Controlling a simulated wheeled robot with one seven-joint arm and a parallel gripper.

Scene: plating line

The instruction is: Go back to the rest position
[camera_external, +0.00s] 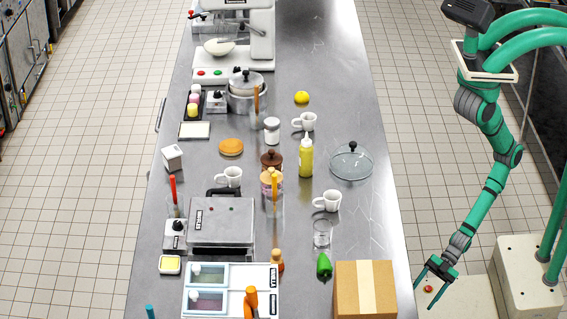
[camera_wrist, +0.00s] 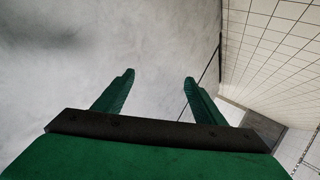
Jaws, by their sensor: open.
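My gripper (camera_external: 423,293) hangs at the far right of the steel table, just beside its right edge near the front, in the external view. Its two green fingers are apart and point down. In the wrist view my gripper (camera_wrist: 160,78) shows both fingers spread, with nothing between them but a blurred grey surface. My arm is stretched downward from its shoulder at the upper right.
The steel table (camera_external: 390,215) is crowded. A cardboard box (camera_external: 347,290) stands at its front right corner, closest to my gripper.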

